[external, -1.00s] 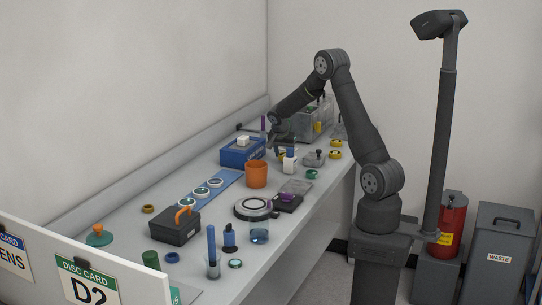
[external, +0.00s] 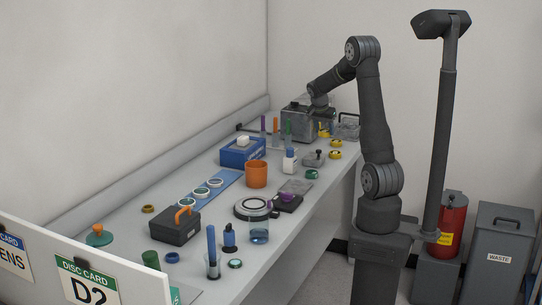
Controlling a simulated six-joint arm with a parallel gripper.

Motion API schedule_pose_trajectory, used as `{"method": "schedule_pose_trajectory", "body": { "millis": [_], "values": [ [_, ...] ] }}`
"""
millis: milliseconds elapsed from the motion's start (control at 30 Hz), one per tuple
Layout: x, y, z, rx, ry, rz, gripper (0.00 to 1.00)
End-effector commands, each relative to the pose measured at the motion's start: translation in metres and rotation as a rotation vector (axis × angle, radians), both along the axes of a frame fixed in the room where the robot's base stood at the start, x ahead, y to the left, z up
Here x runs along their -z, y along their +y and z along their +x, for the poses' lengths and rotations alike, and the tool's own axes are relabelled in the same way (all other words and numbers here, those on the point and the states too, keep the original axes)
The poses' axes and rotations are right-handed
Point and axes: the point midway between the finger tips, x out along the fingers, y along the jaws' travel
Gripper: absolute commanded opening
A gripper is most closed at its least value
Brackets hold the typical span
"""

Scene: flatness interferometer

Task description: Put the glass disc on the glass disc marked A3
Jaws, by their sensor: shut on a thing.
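My gripper (external: 320,116) is over the far end of the bench, in front of the grey metal box. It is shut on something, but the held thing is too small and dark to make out.
The blue box (external: 241,154), orange cup (external: 256,175) and dark case with an orange handle (external: 175,226) stand near the blue strip (external: 229,176). Coloured tubes (external: 276,131) stand upright behind. Yellow rings (external: 335,154) lie near the right edge. A round instrument (external: 250,208) sits mid-bench.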

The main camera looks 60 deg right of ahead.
Motion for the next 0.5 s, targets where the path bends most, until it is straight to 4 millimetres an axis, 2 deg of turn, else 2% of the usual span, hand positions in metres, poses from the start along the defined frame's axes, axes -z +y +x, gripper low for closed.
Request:
{"method": "schedule_pose_trajectory", "body": {
  "millis": [33,100,300,400,500],
  "values": [
    [-0.003,-0.013,-0.019,0.07,-0.001,0.0,0.26],
    [-0.006,-0.029,-0.044,0.168,-0.002,0.0,0.26],
    [-0.015,-0.059,-0.108,0.408,0.0,-0.002,0.26],
    [-0.017,-0.066,-0.129,0.487,0.0,-0.004,0.26],
    [-0.018,-0.07,-0.138,0.529,0.001,-0.005,0.26]
  ]
}}
